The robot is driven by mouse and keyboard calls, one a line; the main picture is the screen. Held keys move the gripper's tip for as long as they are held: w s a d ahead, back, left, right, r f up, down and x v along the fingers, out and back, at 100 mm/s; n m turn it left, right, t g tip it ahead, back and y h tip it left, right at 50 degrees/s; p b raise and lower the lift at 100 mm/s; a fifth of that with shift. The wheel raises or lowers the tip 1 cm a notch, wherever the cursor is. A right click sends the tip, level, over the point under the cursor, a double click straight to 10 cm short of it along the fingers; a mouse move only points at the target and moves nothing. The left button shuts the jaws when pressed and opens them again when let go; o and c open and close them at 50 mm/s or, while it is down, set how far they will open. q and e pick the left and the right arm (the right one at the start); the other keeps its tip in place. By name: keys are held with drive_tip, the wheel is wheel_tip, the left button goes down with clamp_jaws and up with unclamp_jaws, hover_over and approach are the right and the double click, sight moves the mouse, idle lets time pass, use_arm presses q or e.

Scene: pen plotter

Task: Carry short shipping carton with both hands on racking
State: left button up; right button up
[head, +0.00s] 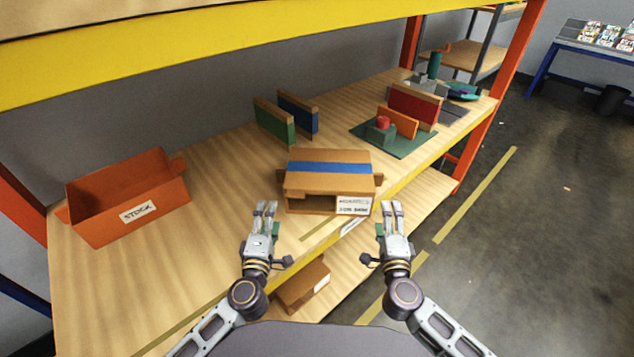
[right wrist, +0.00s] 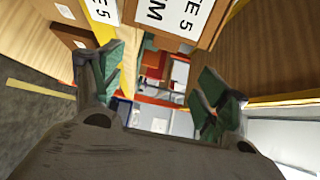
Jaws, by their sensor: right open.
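The short shipping carton (head: 328,163) sits on the wooden shelf of the racking (head: 215,190), near its front edge. It is brown with blue tape across the top, a white label, an opening in the front face, and a tab on each side. My left gripper (head: 265,208) is open and empty, in front of the carton's left end. My right gripper (head: 391,208) is open and empty, in front of its right end. Both look apart from the carton. In the right wrist view the right fingers (right wrist: 160,90) are spread, with printed white labels (right wrist: 178,14) beyond them.
An orange stock bin (head: 125,195) stands at left. Green and blue upright panels (head: 285,116) are behind the carton. A green mat (head: 365,139) with a red-topped part and orange boards lies at back right. Another carton (head: 303,284) is on the lower shelf. A yellow beam (head: 200,50) crosses above.

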use_arm(q)
drive_tip(key=shift+f, duration=0.15)
use_arm(e)
drive_tip(key=shift+s, duration=2.95)
drive_tip(key=shift+r, duration=0.1)
use_arm(q)
wheel_tip(320, 180, up, 10)
drive_tip(key=p, duration=0.9)
drive_tip(key=shift+f, duration=0.25)
use_arm(e)
wheel_tip(320, 180, up, 9)
use_arm(q)
drive_tip(key=shift+r+p, duration=0.45)
drive_tip(key=shift+p, duration=0.1)
use_arm(e)
drive_tip(key=shift+r, duration=0.4)
